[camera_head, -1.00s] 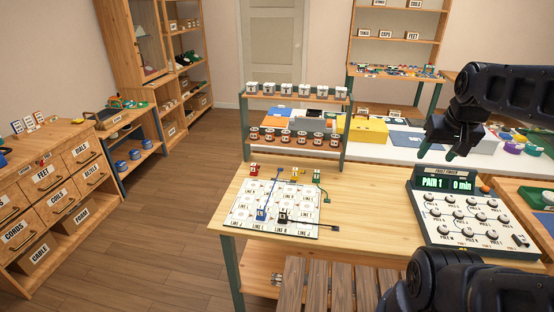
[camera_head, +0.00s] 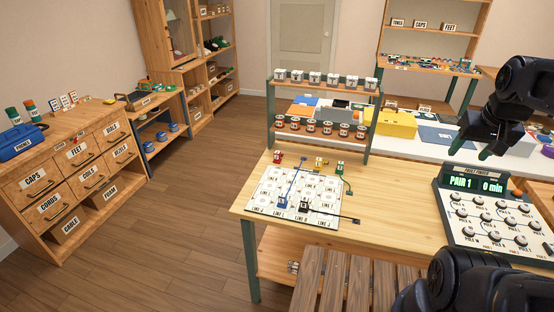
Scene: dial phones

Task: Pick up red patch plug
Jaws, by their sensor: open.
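The red patch plug (camera_head: 277,157) stands at the back left of the white line board (camera_head: 268,211) on the wooden table. A yellow plug (camera_head: 320,162) and a green plug (camera_head: 340,168) stand to its right along the back. A blue plug (camera_head: 282,202) and a black plug (camera_head: 304,205) stand on the board, with cords. My gripper (camera_head: 470,150) is open and empty, raised over the right side of the table above the fault finder, well to the right of the red plug.
The fault finder box (camera_head: 500,215) fills the table's right end. A two-tier rack (camera_head: 322,103) with several small parts stands behind the board. A yellow case (camera_head: 394,124) is on the white bench behind. The table (camera_head: 390,205) is bare between board and box.

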